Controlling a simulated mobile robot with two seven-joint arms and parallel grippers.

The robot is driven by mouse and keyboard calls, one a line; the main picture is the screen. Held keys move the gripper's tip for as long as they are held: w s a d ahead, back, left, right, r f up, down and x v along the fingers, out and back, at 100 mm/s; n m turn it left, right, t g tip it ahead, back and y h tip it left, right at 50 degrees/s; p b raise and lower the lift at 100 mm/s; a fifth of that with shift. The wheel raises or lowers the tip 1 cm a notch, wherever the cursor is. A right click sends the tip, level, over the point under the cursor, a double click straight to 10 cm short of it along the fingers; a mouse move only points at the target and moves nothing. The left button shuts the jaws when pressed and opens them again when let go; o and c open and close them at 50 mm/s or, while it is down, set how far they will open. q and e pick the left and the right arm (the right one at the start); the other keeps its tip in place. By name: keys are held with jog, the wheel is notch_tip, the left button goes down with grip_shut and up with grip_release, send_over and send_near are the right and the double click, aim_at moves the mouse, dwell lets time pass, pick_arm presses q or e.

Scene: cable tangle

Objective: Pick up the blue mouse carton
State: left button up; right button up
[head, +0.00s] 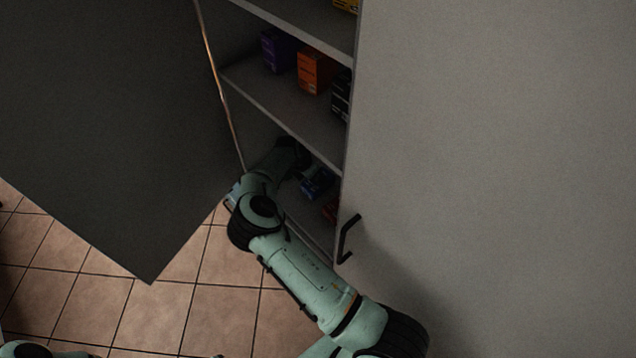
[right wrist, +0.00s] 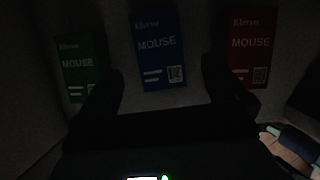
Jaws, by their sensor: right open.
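The blue mouse carton (right wrist: 158,48) stands upright in the middle of the right wrist view, its labelled face toward the camera. It also shows in the head view (head: 318,182) on the lower shelf, partly hidden by my right arm. My right gripper (right wrist: 163,76) is open, one dark finger on each side of the blue carton's lower part in the picture. Nothing is held, and I cannot tell how far the fingertips are from the carton. In the head view, my right arm reaches into the cabinet and its fingertips are lost in the dark. My left gripper is out of view.
A green mouse carton (right wrist: 80,66) stands left of the blue one and a red mouse carton (right wrist: 250,46) stands right, with gaps between. A shelf board (head: 285,115) holding purple, orange and black boxes lies above. Open cabinet door (head: 110,130) on the left; closed door (head: 490,150) on the right.

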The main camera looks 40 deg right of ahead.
jog(key=x, duration=0.6)
jog(key=shift+d+f, duration=0.3)
jog(key=shift+f, duration=0.15)
jog(key=shift+f, duration=0.25)
jog(key=shift+c, duration=0.3)
jog(key=shift+w, duration=0.1)
jog(key=c, duration=1)
